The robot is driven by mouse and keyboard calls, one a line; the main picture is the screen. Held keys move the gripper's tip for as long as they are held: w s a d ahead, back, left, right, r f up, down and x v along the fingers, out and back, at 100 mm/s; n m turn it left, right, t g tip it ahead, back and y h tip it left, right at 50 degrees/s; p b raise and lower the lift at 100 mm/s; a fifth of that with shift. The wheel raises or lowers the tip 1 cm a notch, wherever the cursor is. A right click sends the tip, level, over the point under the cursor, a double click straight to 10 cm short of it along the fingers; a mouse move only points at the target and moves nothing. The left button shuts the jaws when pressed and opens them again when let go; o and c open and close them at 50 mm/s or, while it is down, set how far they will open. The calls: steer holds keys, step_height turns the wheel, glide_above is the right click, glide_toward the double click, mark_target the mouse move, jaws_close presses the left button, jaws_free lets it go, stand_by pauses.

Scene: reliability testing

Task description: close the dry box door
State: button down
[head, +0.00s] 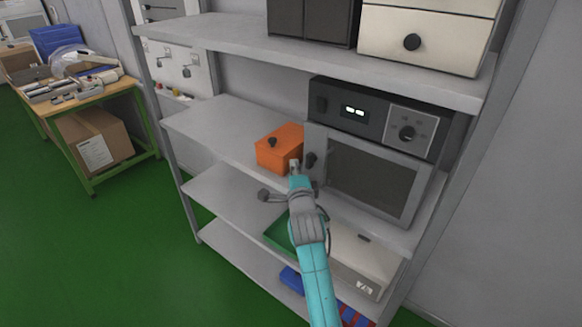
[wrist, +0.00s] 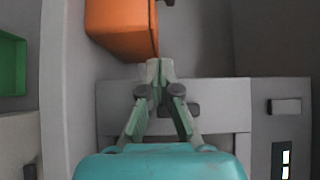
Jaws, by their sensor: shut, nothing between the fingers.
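The dry box is a grey unit on the middle shelf, with a dark control panel (head: 380,117) above its door. The door looks flush or nearly flush; I cannot tell whether a small gap is left. In the wrist view, the door (wrist: 225,118) lies behind the fingers. My gripper (head: 295,166) is shut and empty, at the door's left edge beside the knob. The wrist view shows its fingertips together (wrist: 160,68); contact with the door is unclear.
An orange box (head: 278,148) stands just left of the door, close to my fingertips. A white case (head: 365,262) and a green tray (head: 280,238) are on the shelf below. The upper shelf (head: 230,33) overhangs. A table (head: 85,100) stands at the left; green floor is clear between.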

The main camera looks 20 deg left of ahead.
steer(key=s+a, duration=0.4)
steer(key=s, duration=0.6)
steer(key=s+d+f+n, duration=0.3)
steer(key=s+d+f, duration=0.4)
steer(key=d+f, duration=0.6)
steer(key=s+d+f+n+h, duration=0.1)
steer(key=s+d+f+n, duration=0.1)
steer(key=s+d+f, duration=0.35)
steer(key=s+d+f+n+h, duration=0.1)
steer(key=s+d+f+n, duration=0.1)
steer(key=s+d, duration=0.7)
steer(key=s+d+n+g+h, duration=0.15)
steer(key=s+d, duration=0.25)
steer(key=s, duration=0.4)
steer(key=s+d+n+h, duration=0.1)
steer(key=s+d+n, duration=0.1)
steer(key=s+d, duration=0.5)
steer(key=s+d+r+n+h, duration=0.1)
steer(key=s+r, duration=0.3)
steer(key=s, duration=0.4)
steer(key=s+d+r+n+h, duration=0.1)
steer(key=s+r, duration=0.3)
steer(key=s, duration=0.4)
steer(key=shift+d+n, duration=0.25)
steer(key=shift+n, duration=0.1)
steer(key=shift+w+h, duration=0.1)
steer(key=shift+h, duration=0.15)
